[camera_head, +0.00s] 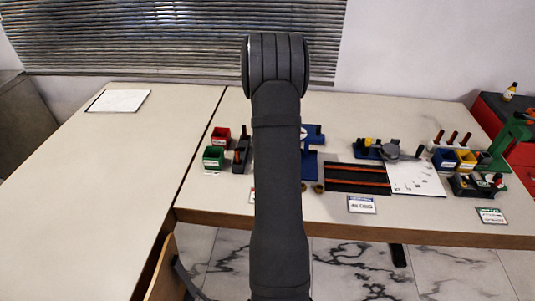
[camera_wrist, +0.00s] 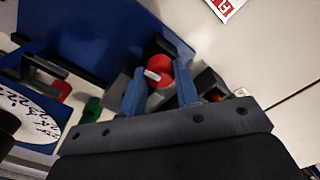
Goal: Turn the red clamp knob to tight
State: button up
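The red clamp knob (camera_wrist: 159,70) shows in the wrist view, round, with a white mark on its face. My gripper (camera_wrist: 160,76) has two blue fingers, spread apart, one on each side of the knob in this view. I cannot tell whether they touch it. A blue plate (camera_wrist: 95,32) of the rig lies behind and to the left. A white dial with black marks (camera_wrist: 30,112) is at the left edge. In the head view, part of the blue rig (camera_head: 311,165) shows beside my arm, which hides my gripper and the knob.
Red (camera_head: 220,135) and green (camera_head: 213,157) bins stand left of the rig. A black tray with orange strips (camera_head: 357,178), a white sheet (camera_head: 415,178) and blue and yellow bins (camera_head: 466,159) are to the right. The left table is mostly clear.

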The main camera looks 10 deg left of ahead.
jog(key=shift+m, duration=1)
jog(key=o, duration=0.7)
jog(key=shift+r, duration=0.1)
notch_tip(320, 180, up, 17)
jog(key=shift+r, duration=0.15)
